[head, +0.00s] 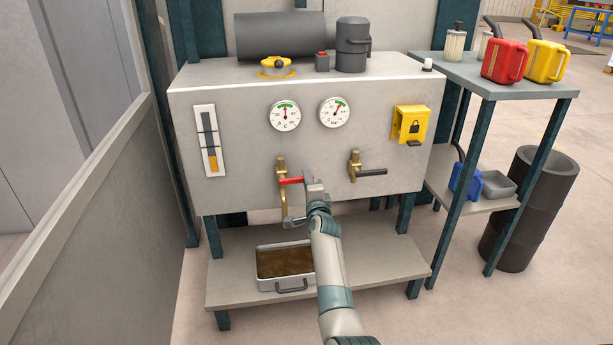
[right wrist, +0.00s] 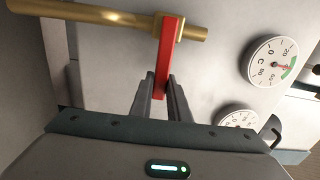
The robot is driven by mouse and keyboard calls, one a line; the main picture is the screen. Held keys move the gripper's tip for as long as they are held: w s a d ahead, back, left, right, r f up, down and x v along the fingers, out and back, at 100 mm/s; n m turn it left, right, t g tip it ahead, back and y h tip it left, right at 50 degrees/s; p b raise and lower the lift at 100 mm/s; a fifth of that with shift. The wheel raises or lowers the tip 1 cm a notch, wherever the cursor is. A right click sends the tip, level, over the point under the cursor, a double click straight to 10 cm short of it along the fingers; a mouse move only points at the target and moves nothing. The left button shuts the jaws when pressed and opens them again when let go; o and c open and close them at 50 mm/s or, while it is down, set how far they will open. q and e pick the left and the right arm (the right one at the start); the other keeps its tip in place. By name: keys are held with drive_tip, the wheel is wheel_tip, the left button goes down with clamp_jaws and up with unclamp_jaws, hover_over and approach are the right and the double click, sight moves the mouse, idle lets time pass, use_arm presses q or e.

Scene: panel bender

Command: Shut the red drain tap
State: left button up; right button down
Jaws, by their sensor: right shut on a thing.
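The red drain tap has a brass body (head: 282,175) on the front of the grey tank and a red lever handle (head: 291,181). In the head view the lever points right, roughly level, across the downward brass pipe. The right wrist view shows the red lever (right wrist: 166,60) running from the brass pipe (right wrist: 110,17) down between my fingers. My right gripper (head: 312,183) is shut on the lever's free end; its fingers also show in the right wrist view (right wrist: 161,92). My left gripper is not in view.
A second brass tap with a dark lever (head: 370,171) sits to the right. Two round gauges (head: 285,115) and a yellow lock box (head: 410,124) are on the tank front. A tray of brown liquid (head: 258,283) stands on the lower shelf (head: 385,262) beneath the red tap.

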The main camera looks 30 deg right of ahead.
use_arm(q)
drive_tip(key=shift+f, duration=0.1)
use_arm(e)
drive_tip(key=shift+f, duration=0.2)
drive_tip(key=c, duration=1.7)
unclamp_jaws()
drive_tip(key=shift+d, duration=0.1)
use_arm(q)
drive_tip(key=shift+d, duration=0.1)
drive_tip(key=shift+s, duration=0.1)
use_arm(e)
drive_tip(key=shift+s, duration=0.1)
